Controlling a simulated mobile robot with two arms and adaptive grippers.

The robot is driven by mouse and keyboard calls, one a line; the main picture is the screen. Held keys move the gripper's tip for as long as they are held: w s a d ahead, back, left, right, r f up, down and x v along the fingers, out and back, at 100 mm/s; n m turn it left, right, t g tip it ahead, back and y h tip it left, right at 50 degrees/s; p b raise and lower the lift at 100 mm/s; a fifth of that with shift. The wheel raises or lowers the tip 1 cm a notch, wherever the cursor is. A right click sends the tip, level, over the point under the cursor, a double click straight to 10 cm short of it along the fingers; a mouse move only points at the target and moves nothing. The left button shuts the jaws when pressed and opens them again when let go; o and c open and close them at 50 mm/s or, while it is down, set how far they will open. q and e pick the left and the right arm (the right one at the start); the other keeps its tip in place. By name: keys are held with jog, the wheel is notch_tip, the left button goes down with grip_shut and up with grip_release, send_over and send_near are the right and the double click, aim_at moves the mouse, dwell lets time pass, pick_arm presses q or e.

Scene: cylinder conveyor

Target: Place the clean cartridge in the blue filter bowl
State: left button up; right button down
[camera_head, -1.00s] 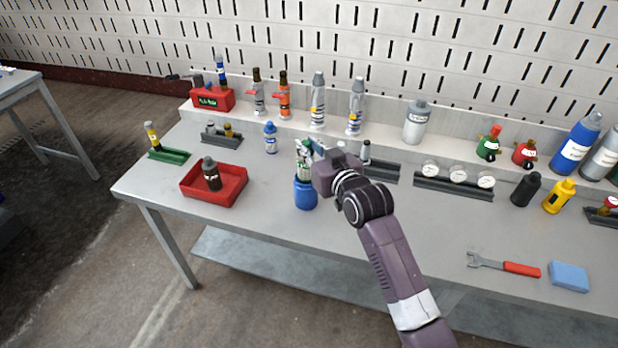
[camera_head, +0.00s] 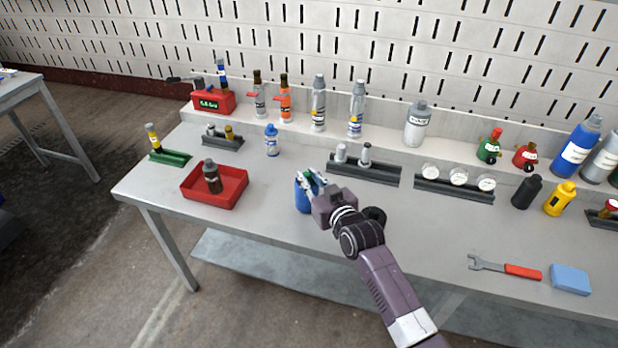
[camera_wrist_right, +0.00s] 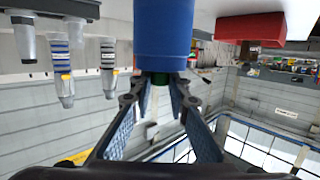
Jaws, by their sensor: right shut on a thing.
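The blue filter bowl (camera_head: 301,197) stands upright near the front edge of the workbench, and it fills the top middle of the wrist view (camera_wrist_right: 162,28), which is upside down. My right gripper (camera_head: 311,181) is at the bowl's mouth, shut on the clean cartridge. In the wrist view only the cartridge's dark green end (camera_wrist_right: 163,80) shows between the fingertips, at the bowl's rim. The rest of the cartridge is hidden, apparently inside the bowl. My left gripper is not in view.
A red tray (camera_head: 233,199) holding a dark brown-black cartridge (camera_head: 212,178) stands left of the bowl. A grey rack (camera_head: 372,175) stands behind it. A blue-capped bottle (camera_head: 272,140) is farther back. A wrench (camera_head: 503,267) and blue sponge (camera_head: 570,279) lie at right. The front middle of the bench is clear.

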jog(key=c, duration=1.8)
grip_release()
jog(key=shift+f, duration=0.15)
jog(key=shift+c, duration=0.2)
jog(key=shift+r, duration=0.25)
jog(key=v, duration=1.2)
